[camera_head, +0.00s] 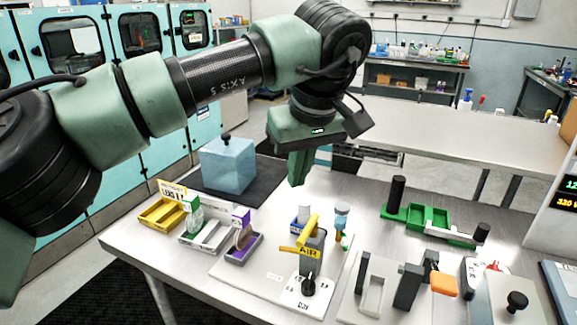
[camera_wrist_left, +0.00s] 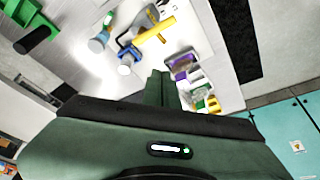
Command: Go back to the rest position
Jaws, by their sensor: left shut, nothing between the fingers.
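My left gripper (camera_head: 297,182) hangs from the arm that comes in from the left in the head view. Its green fingers point down and are together, with nothing between them. It is above the bench, behind the yellow AIR handle (camera_head: 312,232) and right of the pale blue box (camera_head: 228,165). In the left wrist view the shut fingers (camera_wrist_left: 161,84) show at the centre, with the bench beyond them. My right gripper shows in neither view.
The metal bench (camera_head: 150,248) holds yellow (camera_head: 160,212), grey and purple trays at left. A second bench (camera_head: 450,140) is behind. Teal cabinets (camera_head: 140,60) line the left.

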